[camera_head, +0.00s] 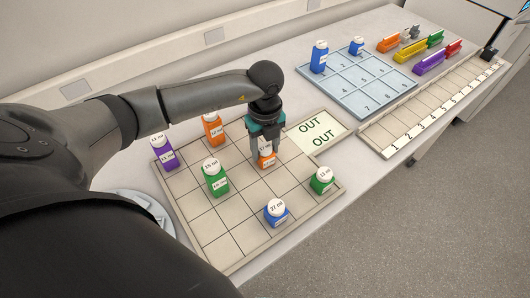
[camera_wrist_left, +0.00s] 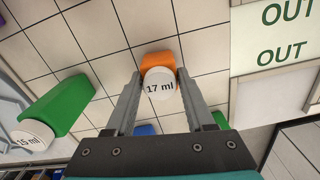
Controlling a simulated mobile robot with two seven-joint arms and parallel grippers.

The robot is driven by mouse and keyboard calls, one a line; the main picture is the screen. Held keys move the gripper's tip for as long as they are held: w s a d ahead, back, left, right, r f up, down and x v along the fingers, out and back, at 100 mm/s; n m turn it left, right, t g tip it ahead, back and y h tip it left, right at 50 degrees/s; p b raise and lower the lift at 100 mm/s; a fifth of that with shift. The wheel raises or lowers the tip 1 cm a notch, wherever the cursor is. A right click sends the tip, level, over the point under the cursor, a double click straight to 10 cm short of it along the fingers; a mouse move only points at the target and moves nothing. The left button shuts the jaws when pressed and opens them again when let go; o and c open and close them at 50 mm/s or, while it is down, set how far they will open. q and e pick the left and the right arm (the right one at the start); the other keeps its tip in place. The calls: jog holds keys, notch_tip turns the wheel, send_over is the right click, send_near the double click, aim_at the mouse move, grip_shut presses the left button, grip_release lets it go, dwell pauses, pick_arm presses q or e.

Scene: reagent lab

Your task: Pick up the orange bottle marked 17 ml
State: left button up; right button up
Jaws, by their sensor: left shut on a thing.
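The orange bottle marked 17 ml (camera_wrist_left: 159,60) has a white cap and sits between the fingers of my left gripper (camera_wrist_left: 157,85) in the left wrist view. In the head view this orange bottle (camera_head: 266,160) is at the gridded tray, below my left gripper (camera_head: 265,150), which comes down on it from above. The left gripper is shut on it, with a finger on each side. I cannot tell whether the bottle still touches the tray. My right gripper is in neither view.
The gridded tray (camera_head: 213,228) also holds another orange bottle (camera_head: 212,130), a purple bottle (camera_head: 163,153), green bottles (camera_head: 215,179) (camera_head: 322,181) and a blue bottle (camera_head: 276,212). An OUT panel (camera_head: 335,122) adjoins it. A blue numbered tray (camera_head: 345,100) stands behind.

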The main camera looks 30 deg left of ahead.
pick_arm(q)
grip_shut()
jog(key=shift+r, duration=0.1)
